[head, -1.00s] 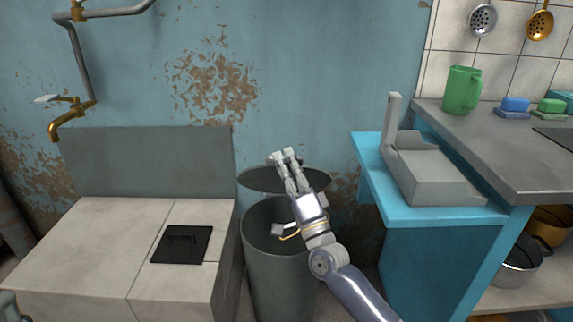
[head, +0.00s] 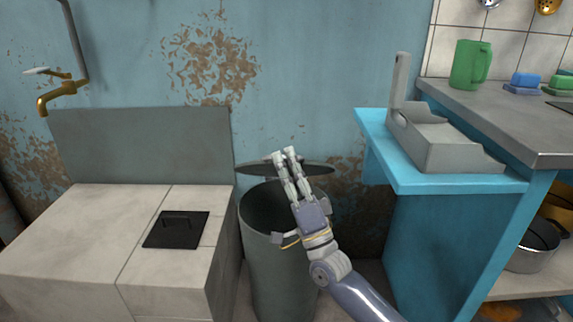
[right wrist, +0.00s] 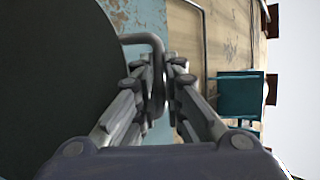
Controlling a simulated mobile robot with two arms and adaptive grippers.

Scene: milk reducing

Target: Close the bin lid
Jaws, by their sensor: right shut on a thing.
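The bin (head: 272,285) is a tall grey-green cylinder standing on the floor between the stone counter and the blue cabinet. Its top is open and dark inside. The lid (head: 252,170) is a thin grey disc above the rear of the opening, seen almost edge-on and apart from the front rim. My right gripper (head: 286,154) reaches over the bin from the lower right, fingertips at the lid. In the right wrist view, its fingers (right wrist: 165,80) are shut on the lid's bent handle (right wrist: 155,48), with the dark lid (right wrist: 60,70) at left. My left gripper is out of view.
The tiled stone counter (head: 75,235) with a black handled plate (head: 178,230) stands close to the bin's left. The blue cabinet (head: 445,230) stands at right, with a grey tray-like device (head: 445,148) on top. Behind is a peeling blue wall (head: 300,80).

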